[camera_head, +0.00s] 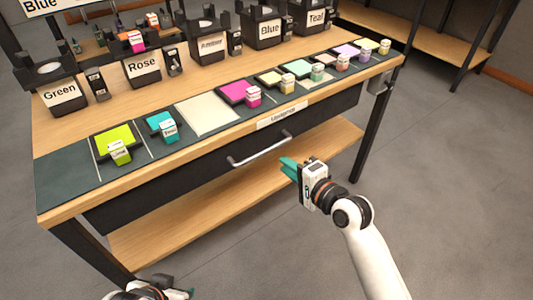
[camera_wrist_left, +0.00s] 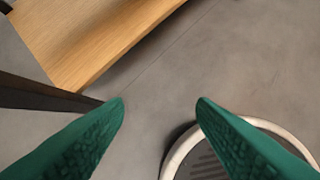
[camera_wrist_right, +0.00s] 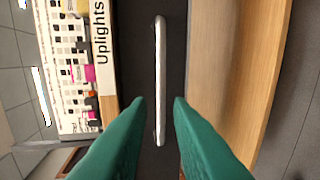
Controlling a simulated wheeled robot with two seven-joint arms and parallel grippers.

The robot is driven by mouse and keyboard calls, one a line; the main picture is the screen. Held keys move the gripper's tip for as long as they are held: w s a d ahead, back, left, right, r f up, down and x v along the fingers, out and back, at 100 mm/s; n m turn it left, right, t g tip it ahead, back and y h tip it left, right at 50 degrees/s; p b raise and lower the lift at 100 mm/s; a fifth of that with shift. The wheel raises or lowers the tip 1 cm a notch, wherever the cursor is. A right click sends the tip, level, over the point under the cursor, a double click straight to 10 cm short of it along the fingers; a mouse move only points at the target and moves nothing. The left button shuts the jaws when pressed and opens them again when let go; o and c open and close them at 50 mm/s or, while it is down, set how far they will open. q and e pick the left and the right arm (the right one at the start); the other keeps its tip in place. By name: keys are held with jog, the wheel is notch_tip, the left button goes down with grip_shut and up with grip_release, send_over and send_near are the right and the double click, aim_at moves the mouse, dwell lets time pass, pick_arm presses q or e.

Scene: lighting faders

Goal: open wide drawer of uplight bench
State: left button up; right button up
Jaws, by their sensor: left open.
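The uplight bench (camera_head: 50,215) has a wide dark drawer (camera_head: 190,172) under its top, and the drawer front looks flush with the bench. A light bar handle (camera_head: 260,150) runs across the drawer front, below the label "Uplights" (camera_wrist_right: 101,45). My right gripper (camera_head: 287,167) is open just in front of the handle's right part. In the right wrist view the handle (camera_wrist_right: 160,80) stands upright in the picture, in line with the gap between the green fingertips, and nothing is gripped. My left gripper (camera_wrist_left: 160,103) is open and empty, low near the bench's front left leg.
A lower wooden shelf (camera_head: 150,240) runs beneath the drawer; its edge also shows in the left wrist view (camera_wrist_left: 90,40). Coloured swatches and small blocks line the bench top, with labelled holders like "Rose" (camera_head: 142,68) behind. The floor (camera_head: 460,180) at right is clear.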

aim_at(266, 149)
pick_arm(q)
jog(key=w+d+r+t+h+b, duration=0.2)
jog(key=w+r+t, duration=0.4)
jog(key=w, duration=0.3)
jog(key=shift+w+d+r+m+t, duration=0.2)
jog(key=shift+w+d+m+t, duration=0.1)
jog(key=shift+d+t, duration=0.5)
pick_arm(e)
jog(key=shift+x, duration=5)
jog(key=shift+d, duration=0.1)
grip_shut()
